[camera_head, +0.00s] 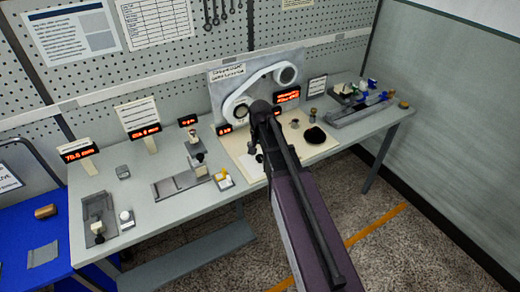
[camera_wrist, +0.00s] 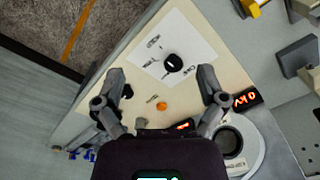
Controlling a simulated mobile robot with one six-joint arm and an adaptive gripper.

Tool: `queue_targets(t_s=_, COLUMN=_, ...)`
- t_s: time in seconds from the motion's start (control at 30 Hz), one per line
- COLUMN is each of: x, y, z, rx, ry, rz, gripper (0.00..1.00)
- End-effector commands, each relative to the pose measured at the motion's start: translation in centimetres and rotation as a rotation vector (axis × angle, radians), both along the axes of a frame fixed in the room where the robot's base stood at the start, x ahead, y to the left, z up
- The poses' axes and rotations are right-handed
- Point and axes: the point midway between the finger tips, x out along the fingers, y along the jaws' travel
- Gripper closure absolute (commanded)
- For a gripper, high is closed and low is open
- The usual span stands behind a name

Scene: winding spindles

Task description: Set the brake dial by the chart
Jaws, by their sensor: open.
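The brake dial is a black round knob (camera_wrist: 173,62) with a short white mark, on a white sheet (camera_wrist: 201,38) with several small labels around it. I cannot read the labels surely. My gripper (camera_wrist: 161,88) is open and empty above the cream board (camera_wrist: 226,69), its fingers apart, with the dial beyond the fingertips in the wrist view. In the head view my arm covers part of the board and the gripper. A small printed card (camera_head: 317,88) stands right of the winder, and larger sheets (camera_head: 70,34) hang on the pegboard; their text is too small to read.
The winder (camera_head: 285,74) with its white loop stands at the back of the board. An orange button (camera_wrist: 161,106) lies between the fingers. A black round piece (camera_head: 315,135) sits at the board's right. Lit red displays (camera_head: 287,97) and fixtures (camera_head: 180,184) stand along the bench.

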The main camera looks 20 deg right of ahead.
Motion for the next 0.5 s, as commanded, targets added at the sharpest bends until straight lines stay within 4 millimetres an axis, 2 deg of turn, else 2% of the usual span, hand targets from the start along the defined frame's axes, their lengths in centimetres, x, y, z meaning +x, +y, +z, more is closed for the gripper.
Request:
queue_targets(t_s=0.03, x=3.0, y=-0.5, z=0.3, rx=0.002, ry=0.006, rz=-0.068, gripper=0.09)
queue_targets(t_s=0.2, x=7.7, y=-1.8, z=0.3, rx=0.006, ry=0.020, rz=-0.274, gripper=0.09)
queue_targets(t_s=0.33, x=9.7, y=-2.5, z=0.3, rx=0.008, ry=0.028, rz=-0.374, gripper=0.09)
queue_targets(t_s=0.5, x=10.5, y=-2.8, z=0.3, rx=0.008, ry=0.032, rz=-0.423, gripper=0.09)
